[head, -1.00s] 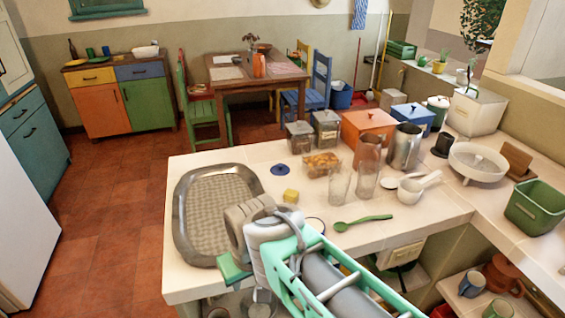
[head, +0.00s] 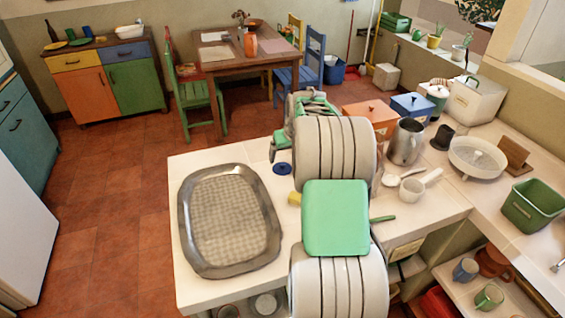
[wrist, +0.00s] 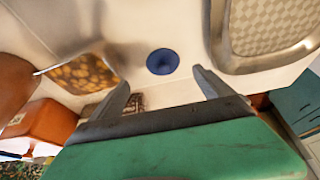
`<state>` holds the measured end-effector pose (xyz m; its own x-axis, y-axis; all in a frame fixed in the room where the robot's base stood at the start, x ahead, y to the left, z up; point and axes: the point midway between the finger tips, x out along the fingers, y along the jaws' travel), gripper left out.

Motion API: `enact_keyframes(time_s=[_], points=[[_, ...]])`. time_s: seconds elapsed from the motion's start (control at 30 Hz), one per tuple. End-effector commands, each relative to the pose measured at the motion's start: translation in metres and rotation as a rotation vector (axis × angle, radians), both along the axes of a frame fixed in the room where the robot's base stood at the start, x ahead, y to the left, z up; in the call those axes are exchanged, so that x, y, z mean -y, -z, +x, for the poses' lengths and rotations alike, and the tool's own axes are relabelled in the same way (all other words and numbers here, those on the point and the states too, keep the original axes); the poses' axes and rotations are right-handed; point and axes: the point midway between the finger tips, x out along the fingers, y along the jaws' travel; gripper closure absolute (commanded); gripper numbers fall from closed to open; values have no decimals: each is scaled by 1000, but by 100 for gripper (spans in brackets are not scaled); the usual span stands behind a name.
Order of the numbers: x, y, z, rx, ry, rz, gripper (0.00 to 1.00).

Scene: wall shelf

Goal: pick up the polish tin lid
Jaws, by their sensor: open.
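The polish tin lid appears to be the small dark blue disc (head: 281,169) lying flat on the white counter, right of the grey tray. It also shows in the wrist view as a blue disc (wrist: 162,61) with a darker centre. My gripper (wrist: 160,80) is open and empty. Its two fingers reach toward the counter on either side of the disc's line, with the disc showing just beyond the gap between their tips. In the head view my arm hides most of the gripper and part of the counter right of the disc.
A grey oval tray (head: 205,263) lies left on the counter. A yellow block (head: 294,199) sits near the disc, partly behind my arm. A container of orange-brown pieces (wrist: 82,76) stands close by in the wrist view. A metal pitcher (head: 405,143) and white bowl (head: 478,160) stand right.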

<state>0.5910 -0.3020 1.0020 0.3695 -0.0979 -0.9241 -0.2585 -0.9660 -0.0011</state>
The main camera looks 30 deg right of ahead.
Motion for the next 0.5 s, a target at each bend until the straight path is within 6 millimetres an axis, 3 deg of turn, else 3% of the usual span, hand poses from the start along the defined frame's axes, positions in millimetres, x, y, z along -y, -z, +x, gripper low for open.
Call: enact_keyframes(time_s=[0.5], points=[[4,66,35,-1,-1,1,9]])
